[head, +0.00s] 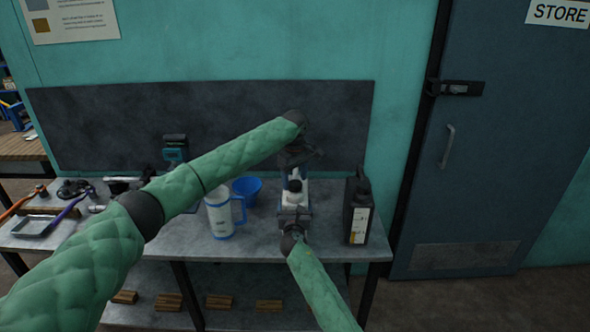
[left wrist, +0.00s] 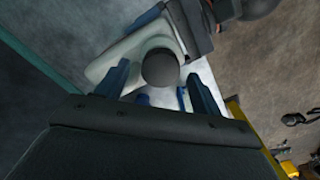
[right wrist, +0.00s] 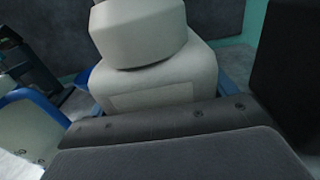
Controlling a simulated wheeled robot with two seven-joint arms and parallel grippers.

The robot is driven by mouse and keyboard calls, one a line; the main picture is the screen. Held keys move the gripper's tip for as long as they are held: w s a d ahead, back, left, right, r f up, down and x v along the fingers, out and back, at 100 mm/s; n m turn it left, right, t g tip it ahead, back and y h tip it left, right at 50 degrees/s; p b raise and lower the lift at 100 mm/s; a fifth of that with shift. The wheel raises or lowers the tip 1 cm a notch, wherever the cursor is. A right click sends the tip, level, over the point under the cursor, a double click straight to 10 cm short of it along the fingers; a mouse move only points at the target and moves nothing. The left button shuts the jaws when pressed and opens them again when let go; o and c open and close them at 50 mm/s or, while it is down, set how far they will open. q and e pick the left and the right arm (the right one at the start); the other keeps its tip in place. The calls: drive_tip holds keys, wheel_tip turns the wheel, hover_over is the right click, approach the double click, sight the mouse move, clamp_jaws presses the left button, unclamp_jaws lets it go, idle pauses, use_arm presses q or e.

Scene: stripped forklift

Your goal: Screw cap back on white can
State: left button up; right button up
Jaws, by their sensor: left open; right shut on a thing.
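The white can (head: 296,204) stands upright on the grey bench, with a round dark cap (head: 294,185) at its top. In the left wrist view the cap (left wrist: 160,68) lies between the blue fingers of my left gripper (left wrist: 159,80), over the pale can (left wrist: 108,66). The left gripper is open and comes from above; I cannot tell whether the cap is seated or loose. My right gripper (head: 294,222) is shut on the can's body from the front. In the right wrist view its fingers flank the pale can (right wrist: 165,78), whose cap is out of view.
A black jerrycan (head: 357,212) stands close to the right of the white can. A white jug with a blue handle (head: 221,213) and a blue bowl (head: 247,187) stand to the left. Tools crowd the bench's left part. A dark backboard (head: 90,125) rises behind.

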use_arm(q)
drive_tip(key=shift+f, duration=0.7)
